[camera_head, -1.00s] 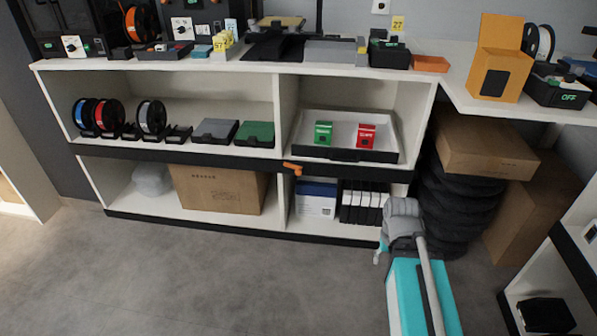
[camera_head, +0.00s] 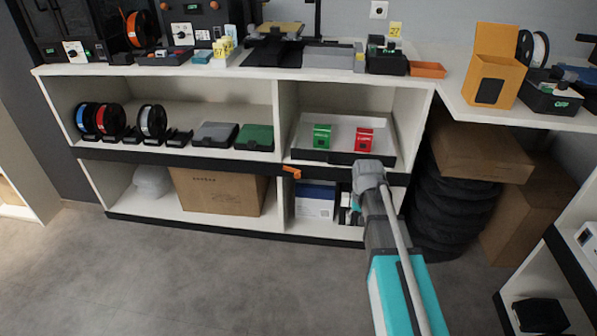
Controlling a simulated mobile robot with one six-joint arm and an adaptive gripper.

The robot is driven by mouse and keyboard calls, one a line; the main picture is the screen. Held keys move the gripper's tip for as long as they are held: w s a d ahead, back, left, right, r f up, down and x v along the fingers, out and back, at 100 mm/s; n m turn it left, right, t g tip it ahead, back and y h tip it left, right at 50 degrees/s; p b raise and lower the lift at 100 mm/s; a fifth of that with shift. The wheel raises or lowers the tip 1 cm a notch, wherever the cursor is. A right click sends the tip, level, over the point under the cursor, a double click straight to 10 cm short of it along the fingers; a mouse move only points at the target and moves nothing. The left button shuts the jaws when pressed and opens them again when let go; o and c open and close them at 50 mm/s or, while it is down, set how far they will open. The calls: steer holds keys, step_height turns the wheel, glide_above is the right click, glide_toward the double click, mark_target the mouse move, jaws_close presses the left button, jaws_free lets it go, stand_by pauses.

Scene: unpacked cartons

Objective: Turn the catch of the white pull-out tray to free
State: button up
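The white pull-out tray (camera_head: 343,128) sits in the right bay of the middle shelf. It has a dark front strip and holds a green box (camera_head: 322,137) and a red box (camera_head: 364,140). Its orange catch (camera_head: 291,172) is on the dark shelf edge, below and left of the tray front, lying roughly sideways with its right end slightly low. My gripper (camera_head: 366,172) is just below the tray's right part, right of the catch and apart from it in the picture. My wrist hides its fingers, so open or shut does not show.
Below the tray, a blue-white box (camera_head: 314,203) and dark binders stand in the lower bay, the binders partly hidden by my arm. Stacked tyres (camera_head: 448,205) and cartons (camera_head: 470,155) stand at the right. Open floor lies in front of the shelves.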

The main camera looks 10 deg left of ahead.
steer(key=w+a+r+p, duration=0.2)
steer(key=w+a, duration=0.3)
steer(key=w, duration=0.3)
steer(key=w+a+r+p, duration=0.1)
steer(key=w+a+r, duration=0.1)
steer(key=w+a, duration=0.5)
step_height(320, 180, up, 3)
steer(key=p, duration=0.3)
glide_above(297, 173)
steer(key=shift+s+f, duration=0.1)
steer(key=shift+f, duration=0.15)
step_height(297, 173, down, 14)
steer(key=b, duration=1.3)
steer(key=shift+r+b, duration=0.2)
steer(key=shift+b, duration=0.15)
jaws_close()
